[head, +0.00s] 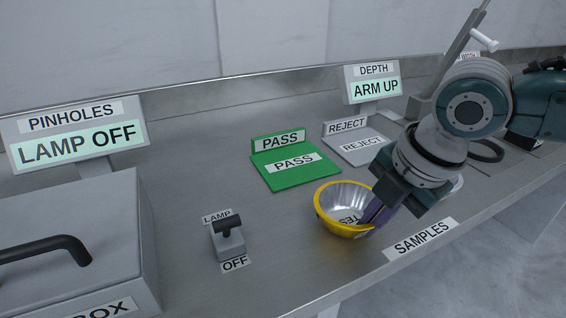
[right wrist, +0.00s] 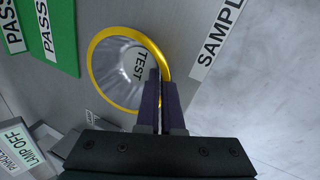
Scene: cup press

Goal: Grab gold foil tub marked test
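The gold foil tub (head: 338,200) stands upright on the steel bench, with a yellow-gold rim, a silvery inside and a TEST label on its floor. It also shows in the right wrist view (right wrist: 112,75). My right gripper (head: 373,215) comes down at the tub's right side. Its purple fingers straddle the wall, one inside and one outside. In the right wrist view the fingers (right wrist: 161,85) are nearly together with the rim between them, so the gripper looks shut on the tub. The fingers hide part of the rim and the label. My left gripper is not in view.
A green PASS pad (head: 292,178) and a grey REJECT pad (head: 372,152) lie behind the tub. A LAMP switch (head: 228,238) and a box with a black handle (head: 100,225) are at left. The SAMPLES label (head: 421,239) marks the front edge.

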